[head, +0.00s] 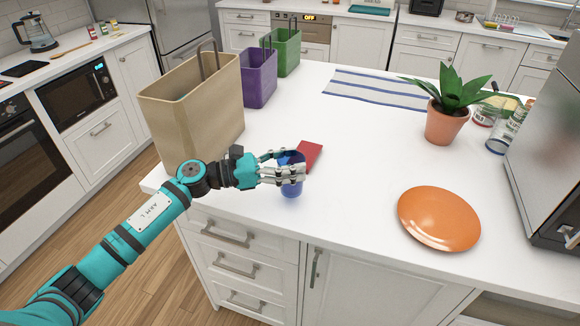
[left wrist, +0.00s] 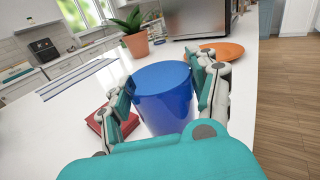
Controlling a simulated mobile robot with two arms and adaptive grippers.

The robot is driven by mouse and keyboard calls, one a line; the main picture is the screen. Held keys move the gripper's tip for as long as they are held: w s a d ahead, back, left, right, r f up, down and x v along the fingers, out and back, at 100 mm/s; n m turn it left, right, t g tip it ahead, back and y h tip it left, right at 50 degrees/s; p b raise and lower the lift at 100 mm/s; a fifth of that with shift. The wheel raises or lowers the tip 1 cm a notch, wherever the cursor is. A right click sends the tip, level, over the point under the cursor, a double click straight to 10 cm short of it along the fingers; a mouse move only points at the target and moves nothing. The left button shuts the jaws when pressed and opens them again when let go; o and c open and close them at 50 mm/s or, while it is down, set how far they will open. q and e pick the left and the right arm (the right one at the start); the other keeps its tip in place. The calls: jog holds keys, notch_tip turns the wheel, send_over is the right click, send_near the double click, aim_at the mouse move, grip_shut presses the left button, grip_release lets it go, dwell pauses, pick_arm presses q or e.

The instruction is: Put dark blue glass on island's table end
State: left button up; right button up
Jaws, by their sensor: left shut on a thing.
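The dark blue glass (head: 291,186) is upright at the near edge of the white island (head: 345,200). My left gripper (head: 283,168) reaches in from the left and is shut on the glass, with its fingers around the upper part. In the left wrist view the glass (left wrist: 163,96) stands between the two fingers (left wrist: 165,100). I cannot tell for sure whether its base touches the island top. My right gripper is in neither view.
A red book (head: 309,156) lies just behind the glass. Beige (head: 195,110), purple (head: 259,79) and green (head: 286,52) bags stand at the left. An orange plate (head: 438,218), a potted plant (head: 447,121) and jars (head: 507,130) are at the right. The middle is clear.

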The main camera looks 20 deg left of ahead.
pick_arm(q)
notch_tip(320, 180, down, 2)
jog(key=shift+f, duration=0.25)
jog(key=shift+f, duration=0.1)
jog(key=shift+f, duration=0.1)
jog(key=o, duration=1.7)
jog(key=shift+o, duration=0.2)
